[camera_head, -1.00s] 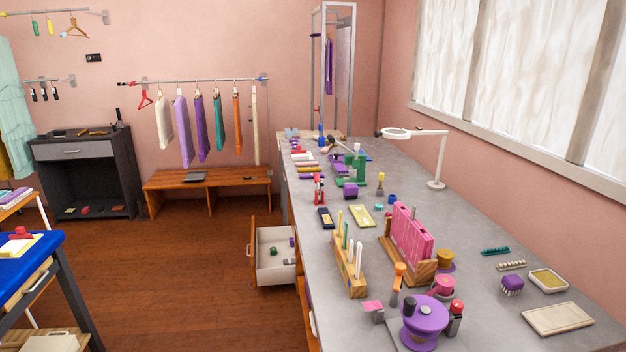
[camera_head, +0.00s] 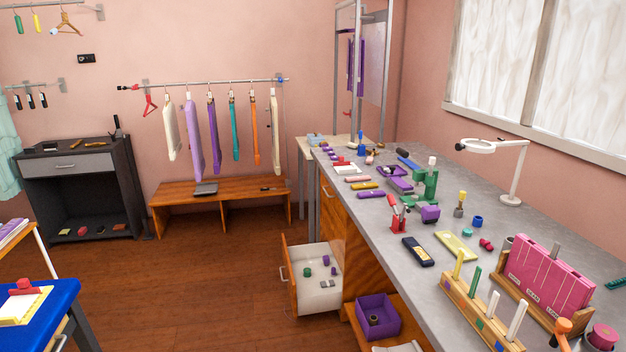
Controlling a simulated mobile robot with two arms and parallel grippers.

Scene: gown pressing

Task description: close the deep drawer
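The deep drawer (camera_head: 316,298) stands pulled out from the left side of the long grey workbench, low near the floor. Its wooden front (camera_head: 290,277) with a pale handle faces left. Neither of my grippers is in view.
The grey workbench (camera_head: 400,215) runs along the right, crowded with tools. A purple bin (camera_head: 373,318) sits on a low shelf nearer than the drawer. A blue-topped table (camera_head: 45,308) stands at the lower left. The wooden floor (camera_head: 190,290) left of the drawer is clear.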

